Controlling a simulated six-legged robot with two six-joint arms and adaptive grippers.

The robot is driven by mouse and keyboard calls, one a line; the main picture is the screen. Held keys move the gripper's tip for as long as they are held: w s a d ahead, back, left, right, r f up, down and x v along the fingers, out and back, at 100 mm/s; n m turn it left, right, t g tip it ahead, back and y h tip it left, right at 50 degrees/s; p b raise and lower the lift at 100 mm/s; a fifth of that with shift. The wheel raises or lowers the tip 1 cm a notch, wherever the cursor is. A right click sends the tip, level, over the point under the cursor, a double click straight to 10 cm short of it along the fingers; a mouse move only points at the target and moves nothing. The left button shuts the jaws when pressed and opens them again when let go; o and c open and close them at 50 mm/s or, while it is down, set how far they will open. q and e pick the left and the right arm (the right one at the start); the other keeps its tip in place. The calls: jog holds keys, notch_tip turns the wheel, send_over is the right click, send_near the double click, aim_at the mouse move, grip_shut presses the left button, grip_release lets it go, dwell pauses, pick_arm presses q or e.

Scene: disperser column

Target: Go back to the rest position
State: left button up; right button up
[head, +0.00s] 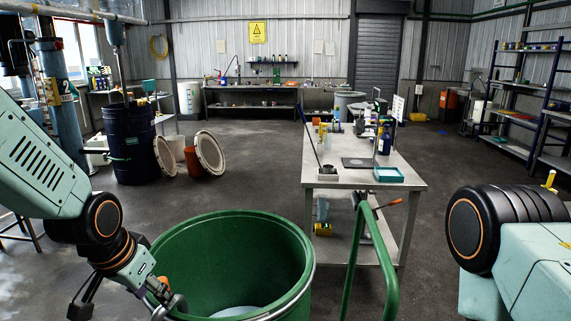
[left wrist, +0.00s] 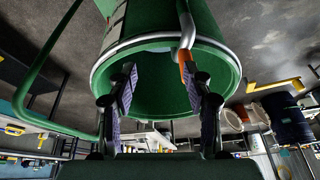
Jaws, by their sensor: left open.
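My left gripper (head: 168,302) is at the near left side of a large open green drum (head: 225,250), next to its rim. In the left wrist view my gripper (left wrist: 162,100) has its two fingers spread apart with nothing clearly held between them. The green drum (left wrist: 150,95) fills the space beyond the fingers, mouth and metal rim toward the camera. A grey rod with an orange part (left wrist: 187,65) crosses the rim near one fingertip; I cannot tell whether they touch. My right arm shows at the right of the head view, but its gripper is out of view.
A green tubular handle (head: 372,260) rises right of the drum. A metal workbench (head: 338,177) with tools and a teal tray (head: 388,174) stands ahead. A blue barrel (head: 130,145) and leaning round lids (head: 210,152) are at left. The middle floor is open.

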pick_arm(q)
jog(key=s+d+f+n+g+b, duration=0.1)
jog(key=s+f+n+b, duration=0.15)
jog(key=s+f, duration=0.85)
jog(key=s+f+n+b, duration=0.25)
jog(key=s+f, duration=0.55)
jog(key=f, duration=0.8)
jog(key=s+f+g+b, duration=0.1)
jog(key=s+f, duration=0.1)
jog(key=s, duration=0.4)
jog(key=s+f+m+g+b, duration=0.1)
jog(key=s+f+g, duration=0.1)
jog(key=s, duration=0.3)
jog(key=shift+s+d+f+y, duration=0.2)
jog(key=shift+s+f+y, duration=0.2)
jog(key=shift+f, duration=0.45)
jog(key=shift+s, duration=0.15)
jog(key=shift+c, duration=0.2)
jog(key=shift+c, duration=1.1)
